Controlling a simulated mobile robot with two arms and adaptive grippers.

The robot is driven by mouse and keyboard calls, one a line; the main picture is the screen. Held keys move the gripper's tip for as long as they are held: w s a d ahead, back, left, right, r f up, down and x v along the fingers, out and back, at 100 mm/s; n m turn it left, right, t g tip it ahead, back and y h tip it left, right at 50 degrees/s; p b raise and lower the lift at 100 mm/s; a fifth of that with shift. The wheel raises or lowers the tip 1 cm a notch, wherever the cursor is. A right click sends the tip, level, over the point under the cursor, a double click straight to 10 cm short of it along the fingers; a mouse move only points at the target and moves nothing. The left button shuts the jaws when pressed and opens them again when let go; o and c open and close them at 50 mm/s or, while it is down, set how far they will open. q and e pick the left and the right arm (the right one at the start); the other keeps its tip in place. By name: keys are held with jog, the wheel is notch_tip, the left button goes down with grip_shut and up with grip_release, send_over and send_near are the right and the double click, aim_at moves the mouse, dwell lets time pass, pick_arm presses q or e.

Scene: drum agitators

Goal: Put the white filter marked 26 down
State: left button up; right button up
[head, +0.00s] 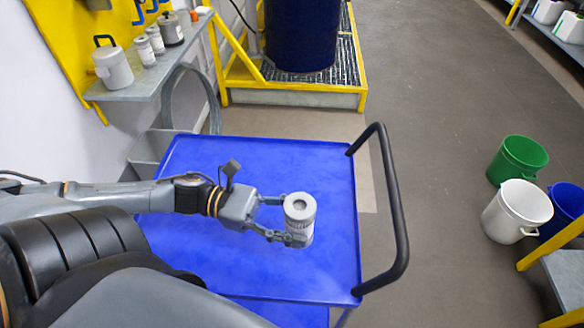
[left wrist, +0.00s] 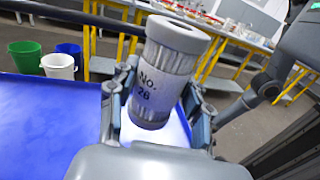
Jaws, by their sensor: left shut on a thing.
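The white filter marked 26 (head: 299,213) is a pale ribbed cylinder with a hole in its top. My left gripper (head: 283,220) is shut on it over the blue cart top (head: 330,180). In the left wrist view the filter (left wrist: 167,70) shows the label "No. 26" and sits between the two fingers (left wrist: 160,110), somewhat tilted in the picture. I cannot tell whether its base touches the cart. My right gripper is in neither view.
The cart top is otherwise bare, with a black handle (head: 398,220) on its right. Green (head: 517,160), white (head: 516,211) and blue (head: 565,208) buckets stand on the floor at right. A wall shelf (head: 150,80) at upper left holds several containers. A dark blue drum (head: 301,35) stands behind.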

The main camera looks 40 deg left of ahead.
pick_arm(q)
jog(key=f, duration=0.1)
jog(key=w+a+f, duration=0.1)
jog(key=w+a+f+b, duration=0.1)
jog(key=f, duration=0.1)
jog(key=shift+w+f, duration=0.1)
jog(key=shift+w, duration=0.15)
jog(key=f, duration=0.1)
jog(key=f+b, duration=0.1)
jog(key=f, duration=0.1)
jog(key=shift+w+a, duration=0.2)
jog(key=shift+f, duration=0.25)
jog(key=shift+f, duration=0.15)
jog(key=o, duration=1.2)
jog(key=shift+c, duration=0.2)
